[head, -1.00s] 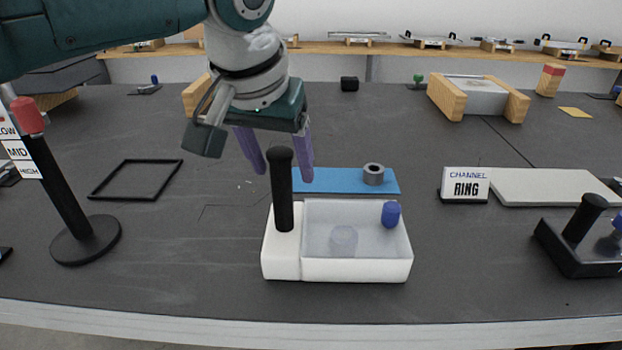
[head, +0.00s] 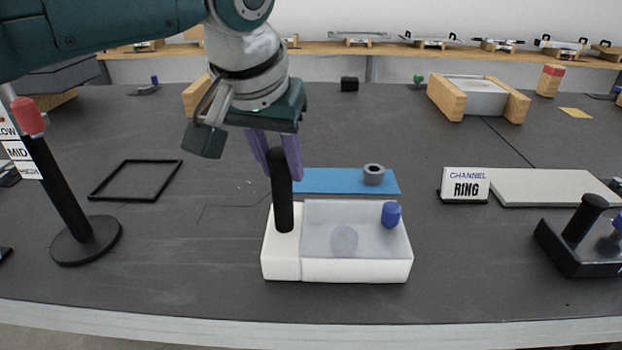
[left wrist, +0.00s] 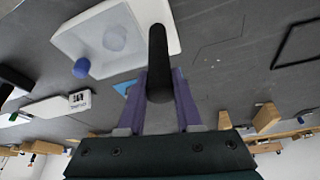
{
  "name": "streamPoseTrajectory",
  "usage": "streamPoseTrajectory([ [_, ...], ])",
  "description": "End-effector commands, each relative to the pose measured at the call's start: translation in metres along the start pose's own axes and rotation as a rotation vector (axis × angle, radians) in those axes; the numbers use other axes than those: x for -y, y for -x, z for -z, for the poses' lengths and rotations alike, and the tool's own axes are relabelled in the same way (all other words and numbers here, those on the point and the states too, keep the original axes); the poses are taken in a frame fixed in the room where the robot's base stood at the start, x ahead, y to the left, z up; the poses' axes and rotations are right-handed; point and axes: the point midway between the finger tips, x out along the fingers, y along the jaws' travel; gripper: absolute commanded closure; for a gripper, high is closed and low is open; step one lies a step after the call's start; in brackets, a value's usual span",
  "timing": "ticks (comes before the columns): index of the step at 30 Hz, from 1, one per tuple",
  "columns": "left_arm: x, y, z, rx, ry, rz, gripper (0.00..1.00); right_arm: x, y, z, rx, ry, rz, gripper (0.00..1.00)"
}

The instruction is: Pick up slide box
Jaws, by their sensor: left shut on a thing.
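The slide box (head: 356,270) is a white box with a translucent recessed top, a blue knob (head: 391,214) and an upright black handle (head: 283,205) at its left end. It stands on the dark table near the front. My left gripper (head: 285,165) comes from above, its purple fingers shut on the upper part of the black handle. In the left wrist view the handle (left wrist: 157,60) stands between the two fingers (left wrist: 160,90), and the white box (left wrist: 95,45) lies beyond. A pale round shape shows inside the box. My right gripper is out of view.
A blue mat (head: 335,181) with a grey ring (head: 373,174) lies behind the box. A black post on a round base (head: 85,240) and a black frame (head: 135,180) are to the left. A "CHANNEL RING" sign (head: 465,185) and a black handled device (head: 580,240) are to the right.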

Motion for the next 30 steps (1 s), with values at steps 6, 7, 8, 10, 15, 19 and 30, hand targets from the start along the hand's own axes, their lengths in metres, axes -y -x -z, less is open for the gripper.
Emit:
streamPoseTrajectory([
  [6, 0.0, 0.0, 0.0, 0.001, 0.0, 0.001, 1.0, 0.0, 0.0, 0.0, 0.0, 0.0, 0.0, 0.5],
  [7, 0.0, 0.0, 0.0, 0.001, 0.0, 0.001, 1.0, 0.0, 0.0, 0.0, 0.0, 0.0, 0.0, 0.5],
  [8, 0.0, 0.0, 0.0, 0.001, 0.0, 0.001, 1.0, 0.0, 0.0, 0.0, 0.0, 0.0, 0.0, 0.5],
  [10, 0.0, 0.0, 0.0, 0.001, 0.0, 0.001, 1.0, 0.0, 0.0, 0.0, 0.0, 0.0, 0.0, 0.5],
  [15, 0.0, 0.0, 0.0, 0.001, 0.0, 0.001, 1.0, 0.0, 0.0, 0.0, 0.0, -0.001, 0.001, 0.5],
  [19, 0.0, 0.001, 0.001, -0.002, 0.0, -0.001, 1.0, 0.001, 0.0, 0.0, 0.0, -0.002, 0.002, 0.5],
  [30, 0.0, 0.012, 0.006, -0.004, 0.0, -0.001, 1.0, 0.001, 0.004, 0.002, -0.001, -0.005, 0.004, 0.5],
])
